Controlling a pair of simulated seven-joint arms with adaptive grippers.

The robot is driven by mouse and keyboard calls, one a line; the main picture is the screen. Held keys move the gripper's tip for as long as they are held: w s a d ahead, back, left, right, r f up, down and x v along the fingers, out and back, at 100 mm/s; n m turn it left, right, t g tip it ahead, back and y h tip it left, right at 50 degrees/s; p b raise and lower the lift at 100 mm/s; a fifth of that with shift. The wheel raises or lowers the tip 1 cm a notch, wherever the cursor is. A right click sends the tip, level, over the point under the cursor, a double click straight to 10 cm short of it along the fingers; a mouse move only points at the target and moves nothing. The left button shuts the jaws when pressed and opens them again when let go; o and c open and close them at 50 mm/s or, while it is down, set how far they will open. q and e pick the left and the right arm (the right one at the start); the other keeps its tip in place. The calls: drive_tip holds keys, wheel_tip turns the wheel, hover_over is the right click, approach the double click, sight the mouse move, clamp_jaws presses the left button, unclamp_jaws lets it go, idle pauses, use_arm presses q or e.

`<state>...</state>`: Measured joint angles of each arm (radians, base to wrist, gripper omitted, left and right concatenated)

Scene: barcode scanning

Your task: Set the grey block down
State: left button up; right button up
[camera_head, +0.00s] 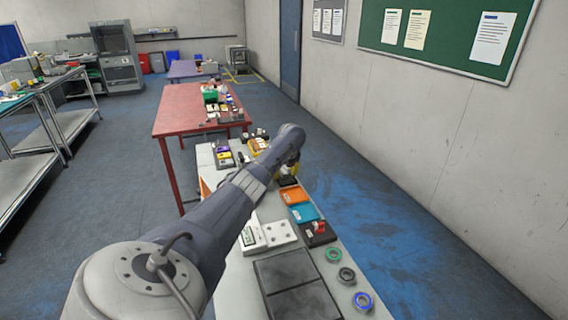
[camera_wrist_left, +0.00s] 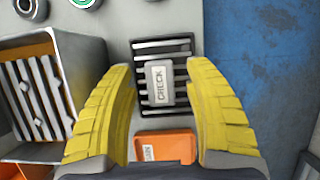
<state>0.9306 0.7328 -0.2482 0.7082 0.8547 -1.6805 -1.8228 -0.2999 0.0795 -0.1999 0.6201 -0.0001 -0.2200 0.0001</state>
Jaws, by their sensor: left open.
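The grey block (camera_wrist_left: 159,85), marked CHECK, lies on a black slotted tray (camera_wrist_left: 182,46) in the left wrist view. My left gripper (camera_wrist_left: 162,67) has two yellow ribbed fingers, spread apart on either side of the block. A gap shows between the block and each finger, so the gripper is open and holds nothing. In the head view my left arm reaches over the table, and its gripper (camera_head: 286,168) is small and largely hidden at the far end of the arm. I cannot make out the block there. My right gripper is not in view.
An orange tray (camera_wrist_left: 165,146) lies just below the black tray in the left wrist view. A grey-walled bin (camera_wrist_left: 84,65) with slotted bars stands at left. Orange, blue and black trays and coloured rings (camera_head: 362,301) line the white table's right edge.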

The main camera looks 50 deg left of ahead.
use_arm(q)
drive_tip(key=shift+c, duration=0.2)
clamp_jaws()
drive_tip(key=shift+r, duration=0.15)
